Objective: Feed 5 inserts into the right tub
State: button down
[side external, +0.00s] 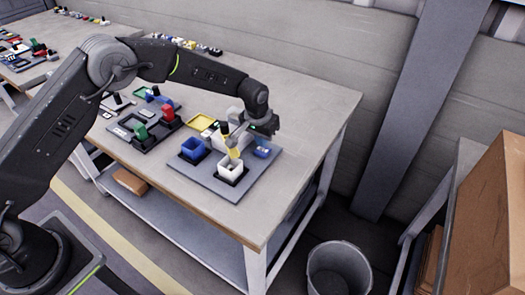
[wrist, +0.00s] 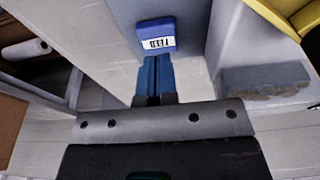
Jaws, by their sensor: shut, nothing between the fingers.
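A blue block labelled FEED (wrist: 156,36) is in front of my fingertips in the wrist view; it also shows on the right of the grey board in the side view (side external: 263,152). My gripper (wrist: 154,62) is shut and empty, its narrow blue fingers pointing at the block's lower edge. I cannot tell whether they touch it. A white tub (side external: 231,169) stands right of a blue tub (side external: 192,149) on the grey board. A yellow part (side external: 235,152) slopes down over the white tub. The tubs' contents are too small to make out.
A light grey feeder body (wrist: 228,50) is close to the right of my fingers in the wrist view. A yellow tray (side external: 201,122) lies behind the tubs. A dark fixture with green and red parts (side external: 150,125) stands left. The table's front right corner (side external: 262,228) is clear.

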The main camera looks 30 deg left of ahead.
jog(key=shift+r, duration=2.3)
notch_tip(320, 180, up, 6)
send_over(262, 150)
jog(key=shift+f, duration=5.4)
jog(key=shift+f, duration=1.15)
jog(key=shift+r, duration=3.55)
